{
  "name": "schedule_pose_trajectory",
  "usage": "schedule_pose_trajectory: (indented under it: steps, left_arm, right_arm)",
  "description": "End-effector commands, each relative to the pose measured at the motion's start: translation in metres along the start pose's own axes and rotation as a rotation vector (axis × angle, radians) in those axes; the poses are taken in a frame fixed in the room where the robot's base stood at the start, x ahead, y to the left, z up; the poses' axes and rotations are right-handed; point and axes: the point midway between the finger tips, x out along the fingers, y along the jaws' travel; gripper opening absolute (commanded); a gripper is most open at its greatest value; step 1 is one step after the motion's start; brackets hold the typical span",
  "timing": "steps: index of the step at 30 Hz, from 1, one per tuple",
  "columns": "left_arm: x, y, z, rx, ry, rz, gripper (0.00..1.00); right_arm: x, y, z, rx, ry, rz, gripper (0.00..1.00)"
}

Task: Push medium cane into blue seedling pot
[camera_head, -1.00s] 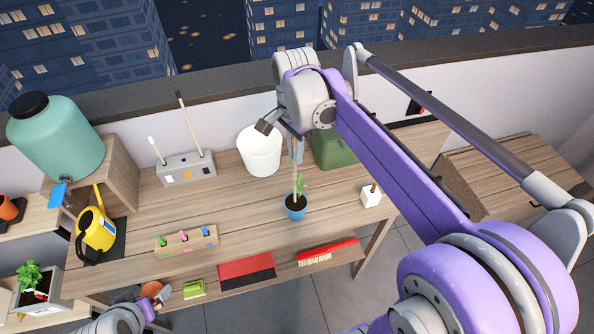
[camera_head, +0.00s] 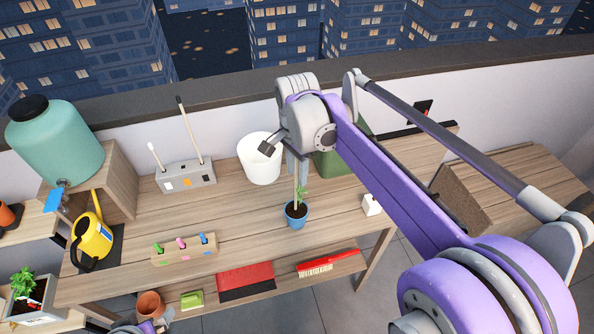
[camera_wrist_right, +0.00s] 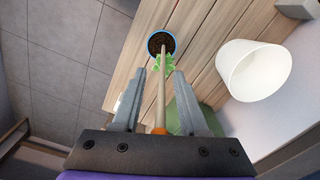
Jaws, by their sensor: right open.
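The blue seedling pot (camera_head: 296,221) stands on the workbench with dark soil and a small green seedling. It also shows in the right wrist view (camera_wrist_right: 151,51). The medium cane (camera_wrist_right: 161,95), pale with an orange end, stands in the pot beside the seedling; its lower end is hidden by leaves. My right gripper (camera_wrist_right: 160,72) is open, its two fingers on either side of the cane with gaps. In the head view the right gripper (camera_head: 297,172) is above the pot. My left gripper (camera_head: 160,322) is partly visible at the bottom edge; its jaws are unclear.
A grey holder (camera_head: 186,177) carries a tall and a short cane. A white bucket (camera_head: 258,160) and green box (camera_head: 330,161) stand behind the pot. A block with coloured pegs (camera_head: 184,249), yellow watering can (camera_head: 92,240) and white cube (camera_head: 371,205) are also around. Bench right of the pot is mostly clear.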

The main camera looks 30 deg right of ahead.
Motion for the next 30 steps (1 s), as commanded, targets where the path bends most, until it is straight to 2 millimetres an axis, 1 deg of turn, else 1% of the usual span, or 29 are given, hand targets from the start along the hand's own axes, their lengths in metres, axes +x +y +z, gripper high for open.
schedule_pose_trajectory:
  steps: [1,5,12,15,18,21,24,26,29,30]
  left_arm:
    - [0.002,0.0,0.002,0.0,-0.002,0.0,1.0]
    - [0.0,0.0,0.0,0.0,0.0,0.0,1.0]
    - [-0.004,0.0,-0.006,0.0,0.005,0.0,1.0]
    - [-0.006,0.0,-0.008,0.0,0.007,0.0,1.0]
    - [-0.007,0.0,-0.009,0.0,0.009,0.0,1.0]
    - [-0.008,0.0,-0.01,0.0,0.01,0.0,1.0]
    - [-0.008,0.0,-0.011,0.0,0.01,0.0,1.0]
    - [-0.008,0.0,-0.011,0.0,0.01,0.0,1.0]
    - [-0.008,0.0,-0.01,0.0,0.01,0.0,1.0]
    - [-0.008,0.0,-0.01,0.0,0.01,0.0,1.0]
  right_arm:
    - [0.005,0.001,0.0,-0.001,0.0,0.001,0.43]
    - [-0.01,0.001,0.0,0.0,0.0,0.0,0.43]
    - [-0.065,0.0,0.0,0.0,0.0,-0.001,0.43]
    - [-0.085,0.0,0.0,0.0,0.0,-0.001,0.43]
    - [-0.101,0.0,0.0,0.0,0.0,-0.001,0.43]
    - [-0.111,0.0,0.0,0.0,0.0,-0.001,0.43]
    - [-0.113,0.002,0.002,-0.023,0.003,-0.009,0.43]
    - [-0.108,0.007,0.007,-0.08,0.01,-0.028,0.43]
    - [-0.087,0.021,0.021,-0.266,0.039,-0.088,0.43]
    - [-0.074,0.029,0.028,-0.367,0.059,-0.12,0.43]
